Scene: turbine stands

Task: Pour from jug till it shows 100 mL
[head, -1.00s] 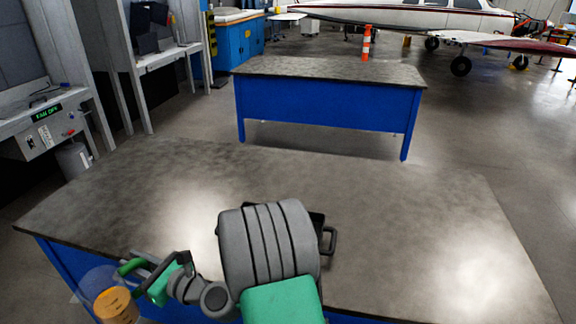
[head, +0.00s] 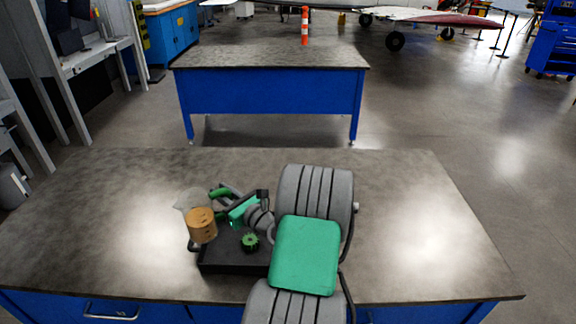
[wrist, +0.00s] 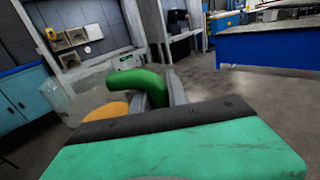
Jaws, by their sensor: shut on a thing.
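A clear jug (head: 190,201) with amber liquid (head: 201,225) in its lower part is at the left end of the black tray in the head view. It looks nearly upright; I cannot tell whether its base touches anything. My gripper (head: 222,192) is shut on the jug's green handle (wrist: 138,79), from the jug's right side. In the wrist view the faint clear wall of the jug (wrist: 85,98) shows left of the handle, and my gripper's body hides its lower part. I cannot read any scale marks on it.
A black tray (head: 228,262) with a small green knobbed piece (head: 250,242) sits on the near grey table (head: 110,215), partly hidden by my arm. The tabletop is clear left and right. Another blue table (head: 270,95) stands beyond a floor gap.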

